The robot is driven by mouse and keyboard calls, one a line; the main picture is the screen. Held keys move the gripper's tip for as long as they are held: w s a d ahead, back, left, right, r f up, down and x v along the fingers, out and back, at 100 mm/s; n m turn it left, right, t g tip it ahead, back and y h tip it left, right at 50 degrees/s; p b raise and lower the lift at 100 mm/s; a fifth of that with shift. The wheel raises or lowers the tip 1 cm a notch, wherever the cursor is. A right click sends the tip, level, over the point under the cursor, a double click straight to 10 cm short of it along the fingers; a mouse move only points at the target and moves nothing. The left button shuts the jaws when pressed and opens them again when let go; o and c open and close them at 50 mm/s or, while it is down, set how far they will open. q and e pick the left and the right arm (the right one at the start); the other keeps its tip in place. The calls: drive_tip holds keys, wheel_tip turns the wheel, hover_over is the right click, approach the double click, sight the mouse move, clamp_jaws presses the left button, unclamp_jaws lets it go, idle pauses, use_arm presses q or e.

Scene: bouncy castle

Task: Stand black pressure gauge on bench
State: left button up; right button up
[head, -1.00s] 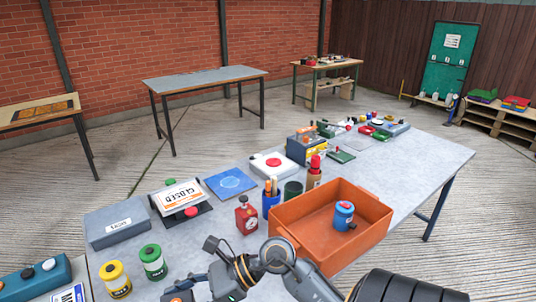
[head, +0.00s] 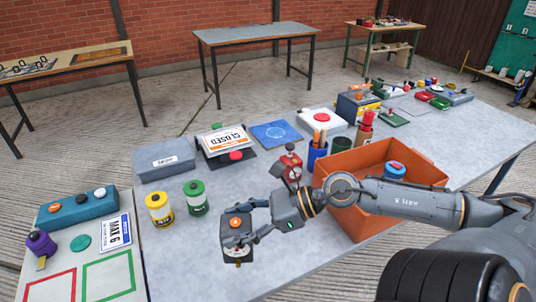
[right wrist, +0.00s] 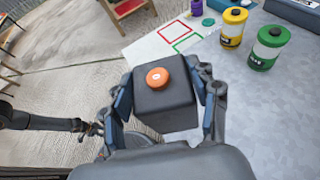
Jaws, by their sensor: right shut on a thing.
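The black pressure gauge (head: 236,226), a dark block with an orange knob on top, is in my right gripper (head: 244,236). The gripper is shut on its sides. It also shows in the right wrist view (right wrist: 165,103), between the fingers (right wrist: 165,95), knob up and roughly upright. It is near the front edge of the grey bench (head: 180,255); I cannot tell whether its base touches the top.
Yellow (head: 159,208) and green (head: 196,197) canisters stand left of the gauge. A red gauge (head: 290,164) stands behind my right wrist. An orange crate (head: 427,168) sits under my right forearm. Bare bench top lies around the canisters and toward the front edge.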

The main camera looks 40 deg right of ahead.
drive_tip(key=shift+a, duration=0.1)
drive_tip(key=shift+w+a+f+b, duration=0.3)
drive_tip(key=shift+w+a+b, duration=0.1)
drive_tip(key=shift+w, duration=0.1)
drive_tip(key=shift+w+a+f+b, duration=0.3)
drive_tip(key=shift+w+b, duration=0.05)
drive_tip(key=shift+w, duration=0.15)
drive_tip(key=w+a+f, duration=0.7)
drive_tip(key=w+f, duration=0.2)
drive_tip(key=f, duration=0.2)
drive_tip(key=shift+f+p, duration=0.35)
drive_tip(key=shift+p, duration=0.05)
drive_tip(key=shift+w, duration=0.1)
